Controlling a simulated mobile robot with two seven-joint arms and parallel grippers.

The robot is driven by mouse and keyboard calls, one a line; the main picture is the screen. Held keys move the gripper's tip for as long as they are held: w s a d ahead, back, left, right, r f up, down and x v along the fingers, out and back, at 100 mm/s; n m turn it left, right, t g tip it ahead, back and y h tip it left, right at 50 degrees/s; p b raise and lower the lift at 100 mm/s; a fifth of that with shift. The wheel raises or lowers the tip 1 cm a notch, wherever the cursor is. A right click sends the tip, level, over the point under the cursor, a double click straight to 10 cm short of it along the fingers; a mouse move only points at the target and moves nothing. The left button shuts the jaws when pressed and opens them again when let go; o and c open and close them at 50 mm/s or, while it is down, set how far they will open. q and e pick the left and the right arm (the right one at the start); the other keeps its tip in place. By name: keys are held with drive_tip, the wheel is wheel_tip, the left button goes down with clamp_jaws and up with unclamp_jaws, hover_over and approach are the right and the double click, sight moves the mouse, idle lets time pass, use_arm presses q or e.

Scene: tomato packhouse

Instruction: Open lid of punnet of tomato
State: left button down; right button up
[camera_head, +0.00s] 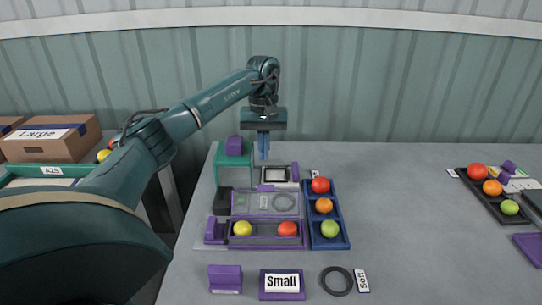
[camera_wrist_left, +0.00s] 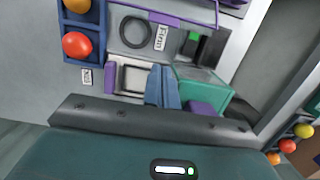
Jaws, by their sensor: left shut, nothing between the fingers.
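The punnet is a shallow purple tray (camera_head: 265,246) holding a yellow and a red tomato; nothing visibly covers them. A clear, purple-edged lid panel (camera_head: 236,209) lies directly behind it, with a purple tab (camera_head: 265,188) on its far edge. The tab also shows in the left wrist view (camera_wrist_left: 164,18). A dark ring and a small label show within the panel's outline. My left gripper (camera_head: 264,158) is shut and empty, pointing down behind the panel, beside a green stand. Its blue fingers show in the wrist view (camera_wrist_left: 162,88). My right gripper is in neither view.
A green stand (camera_head: 219,163) carries a purple block (camera_head: 234,145). A grey-framed device (camera_head: 278,174) sits near the fingers. A blue tray (camera_head: 343,242) of tomatoes stands right of the punnet. A "Small" sign (camera_head: 282,283) stands in front. The table's middle right is clear.

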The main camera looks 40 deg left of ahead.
sight(266, 200)
use_arm(q)
drive_tip(key=f, duration=0.3)
drive_tip(key=s+f, duration=0.1)
drive_tip(key=f, duration=0.2)
drive_tip(key=d+f, duration=0.1)
drive_tip(key=f, duration=0.2)
drive_tip(key=shift+s, duration=0.2)
drive_tip(key=r, duration=0.1)
drive_tip(key=s+d+r+p, duration=0.1)
drive_tip(key=shift+r, duration=0.35)
drive_tip(key=shift+s+d+r, duration=0.4)
drive_tip(key=shift+r, duration=0.05)
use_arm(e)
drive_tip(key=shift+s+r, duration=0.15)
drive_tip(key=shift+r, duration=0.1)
